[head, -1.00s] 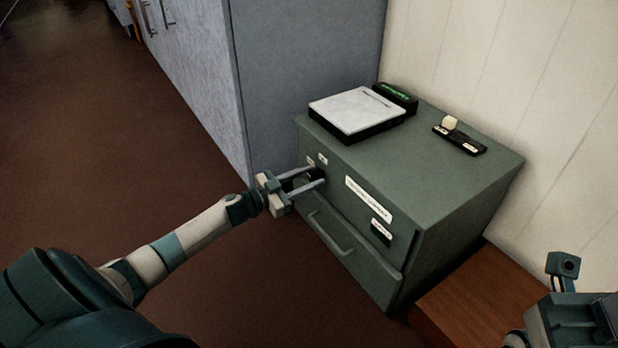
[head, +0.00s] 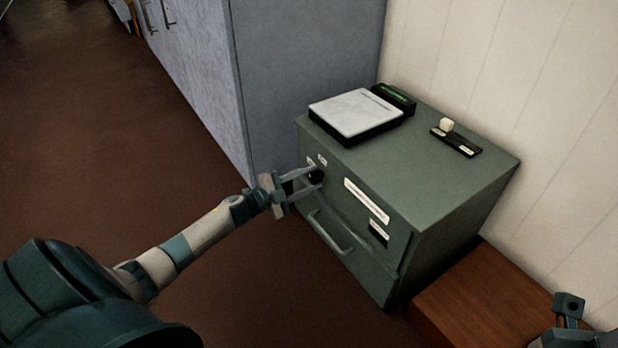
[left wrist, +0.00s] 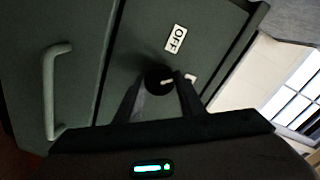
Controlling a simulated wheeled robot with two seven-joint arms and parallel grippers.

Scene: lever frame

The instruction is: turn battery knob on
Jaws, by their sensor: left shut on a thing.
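The black round battery knob (head: 316,176) is on the upper left of the green cabinet's front (head: 345,232). My left gripper (head: 312,178) reaches it from the left and is shut on it. In the left wrist view the knob (left wrist: 156,76) sits between the two fingertips, and a white mark on it points right, toward a small, partly hidden white label (left wrist: 190,78). A white "OFF" label (left wrist: 175,38) is above the knob in that view. My right gripper (head: 568,308) shows only in part at the lower right; its jaws cannot be made out.
A white-topped scale-like device (head: 356,110) and a black strip with a pale lever (head: 446,125) are on the cabinet top. A drawer handle (head: 330,234) juts out below the knob. A tall grey cabinet (head: 300,70) stands behind. The floor at left is clear.

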